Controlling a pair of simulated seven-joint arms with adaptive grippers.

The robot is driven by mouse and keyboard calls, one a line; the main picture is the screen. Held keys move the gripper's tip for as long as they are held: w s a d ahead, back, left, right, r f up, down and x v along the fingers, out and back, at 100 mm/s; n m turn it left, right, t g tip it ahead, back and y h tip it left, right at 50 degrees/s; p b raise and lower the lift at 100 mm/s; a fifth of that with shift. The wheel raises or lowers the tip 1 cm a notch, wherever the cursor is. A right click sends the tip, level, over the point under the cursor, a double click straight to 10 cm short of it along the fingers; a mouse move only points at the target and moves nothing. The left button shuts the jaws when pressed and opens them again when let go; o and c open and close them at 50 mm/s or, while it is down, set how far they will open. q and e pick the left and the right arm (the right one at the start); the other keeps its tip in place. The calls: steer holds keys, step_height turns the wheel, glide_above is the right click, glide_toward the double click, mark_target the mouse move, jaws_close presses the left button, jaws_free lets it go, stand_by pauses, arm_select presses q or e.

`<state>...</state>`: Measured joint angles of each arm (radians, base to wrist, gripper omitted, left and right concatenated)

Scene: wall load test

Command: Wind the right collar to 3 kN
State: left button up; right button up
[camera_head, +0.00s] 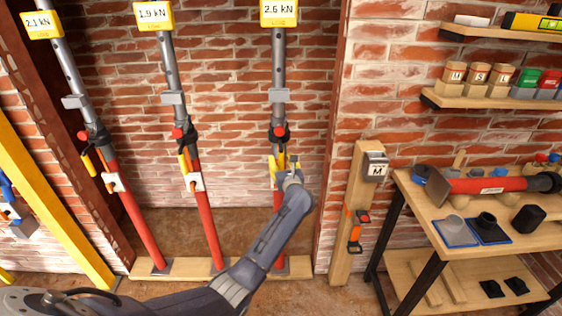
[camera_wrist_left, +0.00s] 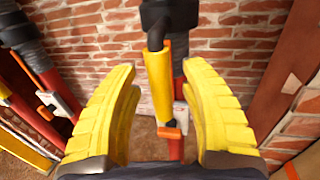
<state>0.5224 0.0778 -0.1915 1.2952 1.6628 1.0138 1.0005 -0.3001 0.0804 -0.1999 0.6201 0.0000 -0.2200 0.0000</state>
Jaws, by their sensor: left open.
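The right prop, a grey tube (camera_head: 278,62) over a red lower tube (camera_head: 279,205), stands upright against the brick wall. Its yellow display (camera_head: 279,12) reads 2.6 kN. Its black collar (camera_head: 279,142) has a red knob, and a yellow handle hangs from it, clear in the left wrist view (camera_wrist_left: 158,88). My left gripper (camera_head: 283,163) is at this handle. In the wrist view its yellow fingers (camera_wrist_left: 160,75) are open, one on each side of the handle, with gaps visible. My right gripper is not in view.
Two other props lean to the left; the middle display (camera_head: 153,14) reads 1.9 kN and the left display (camera_head: 42,24) 2.1 kN. A wooden post (camera_head: 355,220) and a workbench (camera_head: 425,215) with tools stand right. Shelves (camera_head: 490,100) hang above.

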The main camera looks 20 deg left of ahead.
arm_select(q)
steer(key=shift+w+a, duration=0.15)
steer(key=shift+o, duration=0.3)
jaws_close()
